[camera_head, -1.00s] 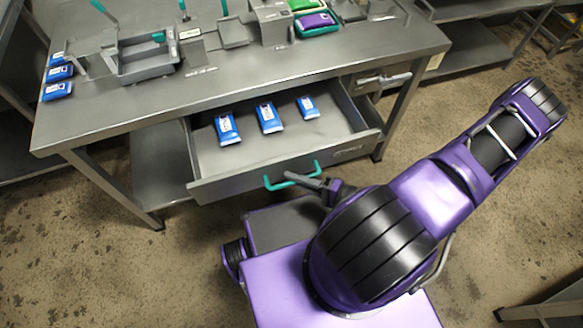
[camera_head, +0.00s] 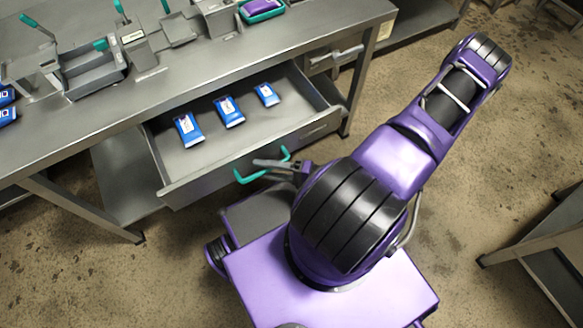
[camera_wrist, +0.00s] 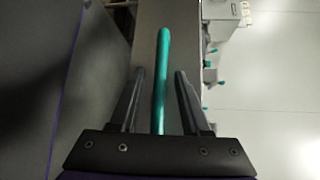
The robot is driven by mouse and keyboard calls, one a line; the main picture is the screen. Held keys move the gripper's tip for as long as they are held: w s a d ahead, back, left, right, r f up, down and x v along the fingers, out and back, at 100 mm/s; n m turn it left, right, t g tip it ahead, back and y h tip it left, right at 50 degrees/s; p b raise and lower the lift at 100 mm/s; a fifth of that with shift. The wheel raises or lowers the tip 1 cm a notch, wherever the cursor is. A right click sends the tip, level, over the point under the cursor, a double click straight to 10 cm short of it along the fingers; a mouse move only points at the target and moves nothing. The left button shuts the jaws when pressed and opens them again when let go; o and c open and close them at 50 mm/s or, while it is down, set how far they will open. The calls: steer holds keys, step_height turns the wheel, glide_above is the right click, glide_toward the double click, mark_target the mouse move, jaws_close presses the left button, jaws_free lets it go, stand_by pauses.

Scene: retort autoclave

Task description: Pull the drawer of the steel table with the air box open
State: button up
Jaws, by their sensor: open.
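The steel table (camera_head: 215,62) stands at the upper left of the head view, and its wide drawer (camera_head: 210,178) is pulled well out. Three blue-and-white packets (camera_head: 228,112) lie inside. The drawer's teal handle (camera_head: 248,177) is on its front. My gripper (camera_head: 262,163) is at the handle in the head view, partly hidden by my arm. In the wrist view, the teal handle (camera_wrist: 161,85) runs between the two open fingers of my gripper (camera_wrist: 160,75), with a gap visible on both sides. I cannot tell which item on the table is the air box.
A grey tray-like fixture (camera_head: 90,80) and other fixtures with teal levers stand on the tabletop. A purple item (camera_head: 262,8) lies at the back. A smaller closed drawer (camera_head: 335,55) is right of the open one. Another table (camera_head: 545,240) is at the right; floor between is clear.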

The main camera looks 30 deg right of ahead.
steer(key=v, duration=1.7)
steer(key=shift+s, duration=0.2)
steer(key=shift+d, duration=0.1)
